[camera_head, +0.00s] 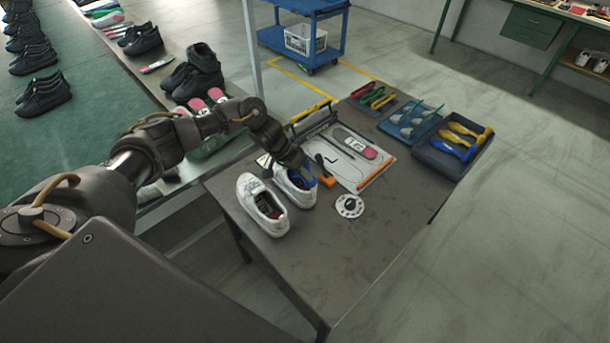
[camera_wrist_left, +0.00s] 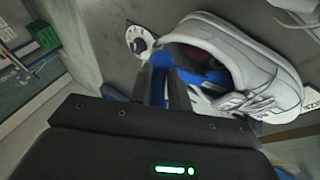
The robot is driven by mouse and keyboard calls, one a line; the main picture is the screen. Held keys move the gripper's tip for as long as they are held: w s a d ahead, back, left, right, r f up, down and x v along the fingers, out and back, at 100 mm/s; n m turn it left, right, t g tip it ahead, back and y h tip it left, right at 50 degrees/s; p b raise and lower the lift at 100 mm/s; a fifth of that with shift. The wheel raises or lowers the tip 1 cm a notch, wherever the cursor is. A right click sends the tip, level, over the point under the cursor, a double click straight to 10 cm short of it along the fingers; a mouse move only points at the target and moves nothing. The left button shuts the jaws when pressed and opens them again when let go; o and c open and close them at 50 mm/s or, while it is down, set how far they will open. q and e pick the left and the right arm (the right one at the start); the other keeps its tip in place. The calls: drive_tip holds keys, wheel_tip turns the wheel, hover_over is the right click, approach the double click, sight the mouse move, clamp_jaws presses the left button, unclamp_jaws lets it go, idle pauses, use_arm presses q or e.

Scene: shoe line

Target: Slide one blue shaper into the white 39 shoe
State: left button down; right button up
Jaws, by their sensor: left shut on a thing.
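Two white shoes stand side by side on the grey table in the head view, a left one (camera_head: 262,207) and a right one (camera_head: 297,190). I cannot read a size on either. In the left wrist view the fingers (camera_wrist_left: 172,88) grip the blue shaper (camera_wrist_left: 160,60) beside the opening of a white shoe (camera_wrist_left: 245,58). Blue also shows inside that opening. The fingers and shoe wall hide how deep the shaper sits. My right gripper is not in view.
A white round dial (camera_head: 349,206) lies right of the shoes. Behind are a white board (camera_head: 375,178) with tools, and trays of red-green, pale blue and yellow-blue pieces (camera_head: 420,163). The table's front right is clear. Dark shoes line the green conveyor (camera_head: 95,108).

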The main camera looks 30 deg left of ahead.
sight(307, 191)
use_arm(q)
drive_tip(key=f, duration=0.1)
drive_tip(key=f+y+p, duration=0.1)
drive_tip(key=f, duration=0.1)
drive_tip(key=d+f+t+y, duration=0.1)
drive_tip(key=shift+s+f+m, duration=0.2)
drive_tip(key=shift+s+m, duration=0.1)
drive_tip(key=shift+f+y, duration=0.2)
drive_tip(key=shift+y, duration=0.1)
drive_tip(key=shift+s+d+f+y, duration=0.25)
drive_tip(key=shift+f+y, duration=0.05)
drive_tip(key=shift+f, duration=0.1)
drive_tip(key=shift+w+f+t+y, duration=0.1)
drive_tip(key=shift+f+t+y, duration=0.2)
drive_tip(key=shift+f, duration=0.15)
drive_tip(key=shift+d, duration=0.1)
